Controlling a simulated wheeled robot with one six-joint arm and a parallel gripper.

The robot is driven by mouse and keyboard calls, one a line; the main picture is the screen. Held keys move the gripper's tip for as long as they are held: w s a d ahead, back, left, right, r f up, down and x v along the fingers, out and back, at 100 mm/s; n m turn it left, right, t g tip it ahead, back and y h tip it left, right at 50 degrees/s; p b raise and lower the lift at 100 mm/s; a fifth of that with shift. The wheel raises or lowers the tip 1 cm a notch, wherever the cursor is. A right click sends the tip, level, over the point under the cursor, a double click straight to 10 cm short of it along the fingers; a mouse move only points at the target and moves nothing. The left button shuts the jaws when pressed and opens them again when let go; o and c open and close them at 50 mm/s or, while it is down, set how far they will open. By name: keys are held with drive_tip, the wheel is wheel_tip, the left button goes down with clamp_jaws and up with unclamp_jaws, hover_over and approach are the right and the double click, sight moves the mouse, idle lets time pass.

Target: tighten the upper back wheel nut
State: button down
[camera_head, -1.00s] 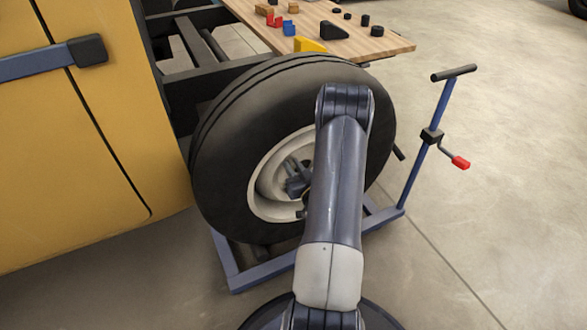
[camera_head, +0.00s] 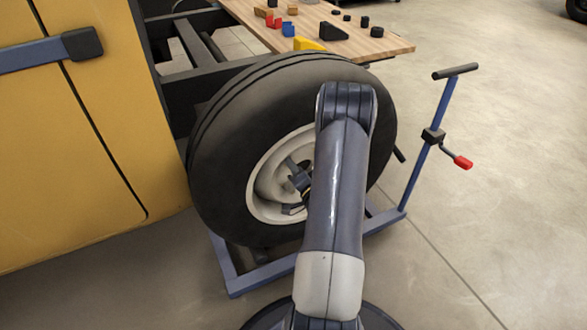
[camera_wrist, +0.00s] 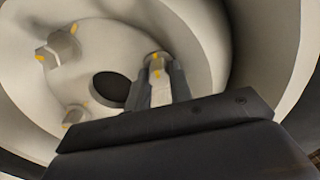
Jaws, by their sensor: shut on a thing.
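The wheel (camera_head: 235,150) stands upright beside the yellow body, a black tyre around a pale rim (camera_head: 262,190). In the wrist view, the pale wheel disc (camera_wrist: 110,35) fills most of the picture. My gripper (camera_wrist: 160,75) has its dark jaws shut on a grey wheel nut (camera_wrist: 157,64) with yellow marks, at the disc. Two other yellow-marked nuts, an upper left one (camera_wrist: 58,48) and a lower left one (camera_wrist: 75,115), stand apart from the jaws. In the head view, my arm hides the right part of the rim, and I cannot tell which nut is held.
A blue wheel stand (camera_head: 270,272) runs under the tyre, with a tall post and red-ended crank (camera_head: 462,162) at the right. A wooden bench top (camera_head: 385,43) with small parts is behind. The yellow body panel (camera_head: 90,150) closes the left.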

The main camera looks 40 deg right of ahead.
drive_tip(key=m+p, duration=0.1)
drive_tip(key=m, duration=1.1)
drive_tip(key=shift+f, duration=0.1)
drive_tip(key=shift+m, duration=0.4)
drive_tip(key=c, duration=1.3)
unclamp_jaws()
drive_tip(key=shift+o, duration=0.2)
drive_tip(key=p+v, duration=0.2)
drive_tip(key=v, duration=0.8)
drive_tip(key=shift+s, duration=0.4)
